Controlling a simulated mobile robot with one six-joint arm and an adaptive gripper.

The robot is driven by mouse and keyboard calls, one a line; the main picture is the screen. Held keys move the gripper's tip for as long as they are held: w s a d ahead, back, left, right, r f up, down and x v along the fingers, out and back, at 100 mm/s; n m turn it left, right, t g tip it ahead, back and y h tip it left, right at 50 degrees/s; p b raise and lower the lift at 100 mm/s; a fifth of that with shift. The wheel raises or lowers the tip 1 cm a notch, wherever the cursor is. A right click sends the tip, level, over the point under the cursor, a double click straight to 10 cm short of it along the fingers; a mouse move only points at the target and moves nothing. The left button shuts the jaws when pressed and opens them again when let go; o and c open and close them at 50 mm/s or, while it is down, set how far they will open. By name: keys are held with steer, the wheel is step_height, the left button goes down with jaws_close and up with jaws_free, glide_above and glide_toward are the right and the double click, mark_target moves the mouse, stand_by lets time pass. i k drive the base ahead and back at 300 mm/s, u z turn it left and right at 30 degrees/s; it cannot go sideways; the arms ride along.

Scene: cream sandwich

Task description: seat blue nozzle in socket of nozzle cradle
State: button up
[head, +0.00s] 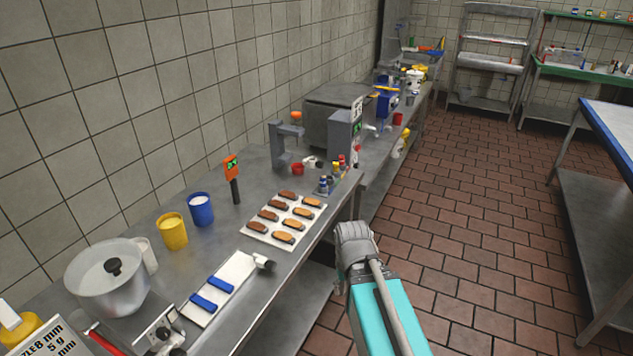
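A group of small nozzle-like pieces stands near the front edge of the steel counter (190,262), just beyond the tray of sandwich biscuits. One piece with a blue part (323,184) is the nearest of them and looks like the blue nozzle. Pieces with yellow and red tops stand just behind it. I cannot make out the nozzle cradle or its socket at this size, nor whether the blue piece sits in anything. My arm shows at the lower middle, over the floor beside the counter.
A white tray (246,237) of biscuits lies mid-counter. A grey C-shaped stand (278,147) and a grey machine (341,135) rise near the nozzles. A red cup (297,169), blue cup (200,210), yellow cup (173,232) and steel pot (103,285) stand along the counter.

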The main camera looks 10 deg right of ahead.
mark_target(311, 162)
steer(key=i, duration=0.85)
steer(key=z, duration=0.05)
